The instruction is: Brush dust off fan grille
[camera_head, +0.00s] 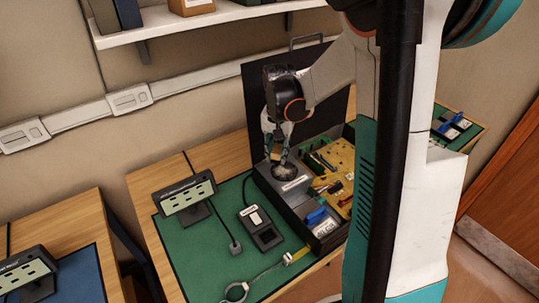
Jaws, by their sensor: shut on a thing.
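The fan grille (285,173) is a dark round opening in the top of a grey box at the left of an open black case. My gripper (277,150) hangs just above it, pointing down, and is shut on a small tan and light piece that looks like the brush (275,155). The brush is mostly hidden by the fingers. I cannot tell whether its tip touches the grille. A pale greyish patch shows on the grille; I cannot tell whether it is dust or bristles.
The open case (300,212) holds a yellow circuit board (340,165) and blue-handled parts. On the green mat (195,250) are a labelled stand (187,197), a dark device (262,229) and a looped strap (240,288). The raised lid stands behind my gripper.

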